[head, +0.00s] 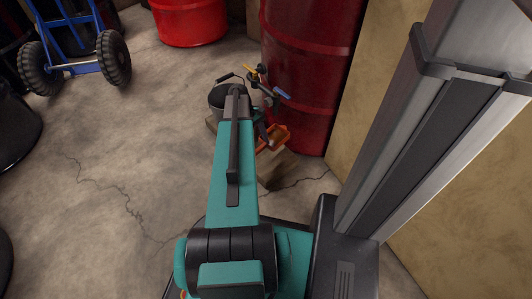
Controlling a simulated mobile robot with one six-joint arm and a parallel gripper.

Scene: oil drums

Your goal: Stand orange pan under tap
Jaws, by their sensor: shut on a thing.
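The orange pan (278,136) shows just right of my arm, in front of the red drum's base. My gripper (264,131) is shut on the pan at its near left side; my arm hides part of the jaws. A tap with a blue handle (283,94) sticks out of the red drum (308,65), above and beyond the pan in the picture. Another handle, yellow (250,73), shows just left of it. I cannot tell whether the pan is directly below a tap or touching anything beneath it.
A dark grey bucket (219,96) stands left of the taps, partly behind my arm. A brown block (279,170) is on the floor near the pan. A blue hand truck (80,58) and another red drum (190,20) stand farther back. A wall (400,55) closes the right side; the left-centre floor is clear.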

